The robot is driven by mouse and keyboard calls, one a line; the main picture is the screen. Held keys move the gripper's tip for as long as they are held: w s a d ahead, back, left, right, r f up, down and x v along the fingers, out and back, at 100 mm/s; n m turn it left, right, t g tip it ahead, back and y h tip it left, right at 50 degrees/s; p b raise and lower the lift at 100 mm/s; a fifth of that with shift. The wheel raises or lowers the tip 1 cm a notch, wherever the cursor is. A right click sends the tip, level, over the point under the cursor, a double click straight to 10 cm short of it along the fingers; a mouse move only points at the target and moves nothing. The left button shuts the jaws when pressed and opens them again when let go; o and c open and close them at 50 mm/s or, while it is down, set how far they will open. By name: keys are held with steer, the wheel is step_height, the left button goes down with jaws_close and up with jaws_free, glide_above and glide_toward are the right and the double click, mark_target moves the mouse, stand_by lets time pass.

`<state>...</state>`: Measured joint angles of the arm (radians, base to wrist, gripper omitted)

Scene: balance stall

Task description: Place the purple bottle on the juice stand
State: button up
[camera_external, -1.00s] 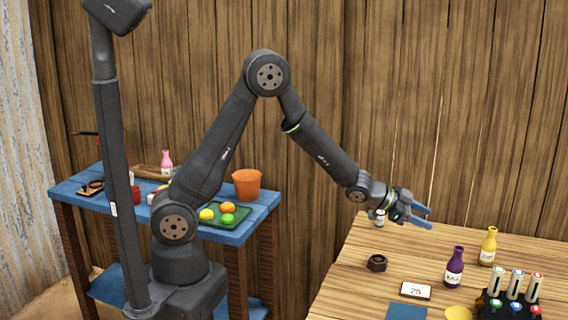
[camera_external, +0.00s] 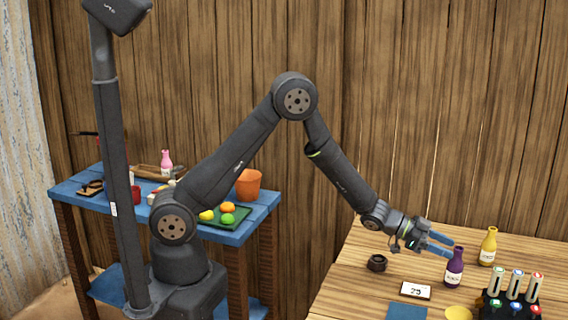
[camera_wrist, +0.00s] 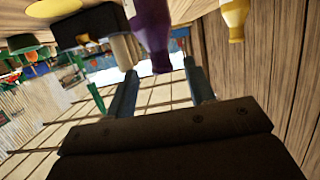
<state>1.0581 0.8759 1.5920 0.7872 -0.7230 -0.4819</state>
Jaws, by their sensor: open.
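The purple bottle (camera_external: 454,270) stands upright on the right wooden table, with a pale label. It also shows upside down at the top of the wrist view (camera_wrist: 152,25). My gripper (camera_external: 447,245) is open and empty, tilted down toward the bottle from the left. In the external view its blue fingers end close to the bottle's neck. In the wrist view the bottle lies ahead of the gap between the two fingers (camera_wrist: 160,67), and I cannot tell whether they touch it. I cannot tell for sure which thing is the juice stand.
A yellow bottle (camera_external: 488,247) stands behind and right of the purple one. A black rack (camera_external: 510,304) with capped bottles stands at front right, beside a yellow dish (camera_external: 458,313). A number card (camera_external: 415,290), a dark ring (camera_external: 377,263) and a blue mat (camera_external: 407,312) lie left.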

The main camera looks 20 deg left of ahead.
mark_target(455, 266)
steer(key=x, duration=0.6)
steer(key=shift+d+f, duration=0.1)
steer(key=shift+d, duration=0.1)
jaws_close()
